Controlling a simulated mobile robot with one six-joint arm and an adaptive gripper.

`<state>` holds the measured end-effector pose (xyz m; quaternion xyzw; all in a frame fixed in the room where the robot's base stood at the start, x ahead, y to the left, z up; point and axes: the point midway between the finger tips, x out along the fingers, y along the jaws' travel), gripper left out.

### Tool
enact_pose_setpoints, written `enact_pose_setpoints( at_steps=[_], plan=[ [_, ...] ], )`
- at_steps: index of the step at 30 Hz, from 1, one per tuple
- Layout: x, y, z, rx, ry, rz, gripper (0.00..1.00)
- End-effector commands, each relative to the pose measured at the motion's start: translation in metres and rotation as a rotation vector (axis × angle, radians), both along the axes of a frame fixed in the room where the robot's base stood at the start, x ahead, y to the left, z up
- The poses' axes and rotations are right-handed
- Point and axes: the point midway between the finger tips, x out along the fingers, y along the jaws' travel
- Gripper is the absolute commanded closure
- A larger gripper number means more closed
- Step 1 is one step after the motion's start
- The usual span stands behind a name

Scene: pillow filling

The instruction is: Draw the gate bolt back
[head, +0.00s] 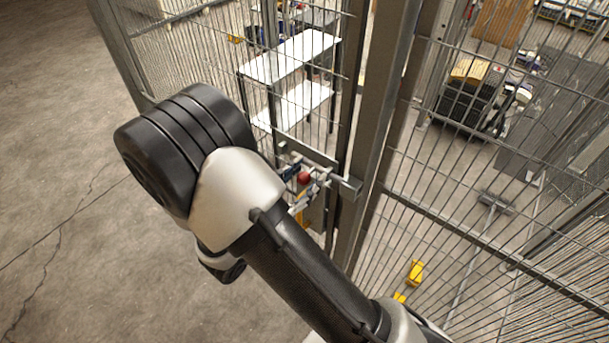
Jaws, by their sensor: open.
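The gate bolt (343,186) is a grey metal bar on a plate at the gate's edge, beside the upright post. Its right end reaches across to the post. A red ball knob (303,178) stands out from the bolt. My gripper (297,184) is at the knob, with its fingers open above and below it. Most of the gripper is hidden behind my arm, and I cannot tell whether the fingers touch the knob.
The gate and fence are wire mesh in grey frames, with a thick post (376,110) right of the bolt. Behind the mesh stand a white shelf table (292,57) and a dark crate (468,106). Yellow objects (415,272) lie on the floor. Bare concrete floor (60,150) is free at left.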

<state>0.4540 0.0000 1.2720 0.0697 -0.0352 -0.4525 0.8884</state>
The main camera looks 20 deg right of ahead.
Motion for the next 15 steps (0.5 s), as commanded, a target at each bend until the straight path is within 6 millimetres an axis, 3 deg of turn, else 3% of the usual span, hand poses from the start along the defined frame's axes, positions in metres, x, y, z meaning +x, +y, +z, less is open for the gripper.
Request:
enact_pose_setpoints(
  at_steps=[7,15],
  plan=[
    [0.0005,-0.0006,-0.0001,0.000,0.000,0.000,0.54],
    [0.0004,-0.0004,0.0001,0.000,0.000,0.000,0.71]
  ],
)
